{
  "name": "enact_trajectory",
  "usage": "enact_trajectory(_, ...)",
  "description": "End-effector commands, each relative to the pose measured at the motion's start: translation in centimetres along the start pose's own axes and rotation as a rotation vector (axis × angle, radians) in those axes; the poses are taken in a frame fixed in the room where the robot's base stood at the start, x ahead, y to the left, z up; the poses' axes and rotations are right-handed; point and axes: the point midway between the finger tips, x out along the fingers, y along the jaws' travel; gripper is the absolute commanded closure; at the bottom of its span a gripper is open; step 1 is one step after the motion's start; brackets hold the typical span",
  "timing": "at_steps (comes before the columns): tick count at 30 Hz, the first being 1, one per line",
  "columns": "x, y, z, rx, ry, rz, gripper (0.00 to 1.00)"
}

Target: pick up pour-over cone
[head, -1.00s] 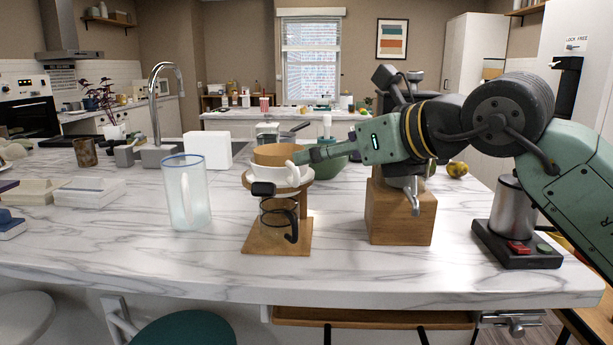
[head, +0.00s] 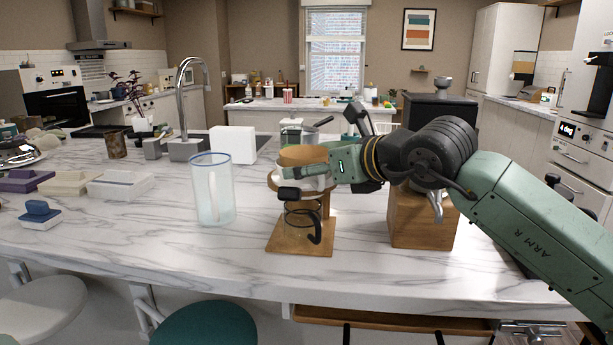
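The white pour-over cone (head: 300,184) sits at the wooden ring at the top of a wooden stand (head: 285,245), with a brown filter (head: 303,155) standing above its rim. My gripper (head: 332,172) reaches in from the right, at the cone's right side, and overlaps it in the picture. Its fingertips are hard to make out against the cone, so I cannot tell whether they are apart or closed on it. A carafe with a black handle (head: 315,230) is on the stand below the cone.
A clear pitcher (head: 213,190) stands left of the stand. A wooden block-shaped grinder (head: 423,222) is close on the right, under my arm. White boxes (head: 120,185) lie farther left. The marble counter (head: 160,250) is clear in front.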

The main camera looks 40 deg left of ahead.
Motion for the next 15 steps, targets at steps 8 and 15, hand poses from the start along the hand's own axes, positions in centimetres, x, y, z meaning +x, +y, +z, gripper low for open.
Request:
enact_trajectory(8,-0.03,-0.01,-0.02,0.000,0.000,0.000,0.24)
enact_trajectory(15,-0.02,-0.01,-0.03,0.000,0.001,0.000,0.40)
